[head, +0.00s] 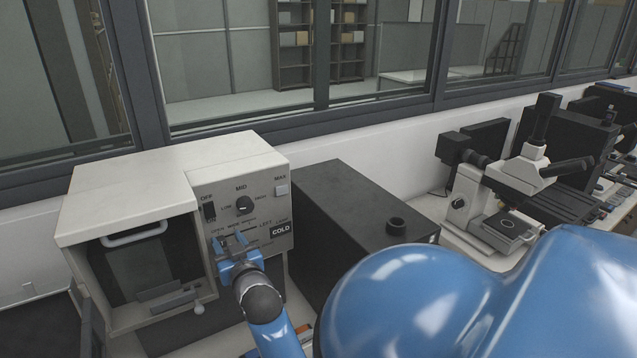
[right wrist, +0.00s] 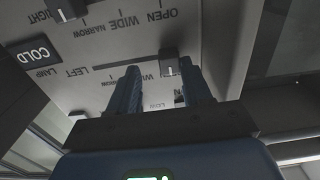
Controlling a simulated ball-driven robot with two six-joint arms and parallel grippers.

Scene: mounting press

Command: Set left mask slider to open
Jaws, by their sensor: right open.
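The mounting press (head: 200,182) is a cream box with a grey control panel. The right wrist view shows that panel upside down. The left mask slider's dark knob (right wrist: 171,66) is in the row labelled LEFT, near a partly hidden WIDE label and toward the OPEN side. A finger covers that end of the row. My right gripper (head: 239,244) is open in front of the panel; in the wrist view its fingers (right wrist: 163,88) lie either side of the knob, closer on the right. Contact is unclear. My left gripper is not in view.
Another slider knob (right wrist: 66,8) sits in the neighbouring row.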

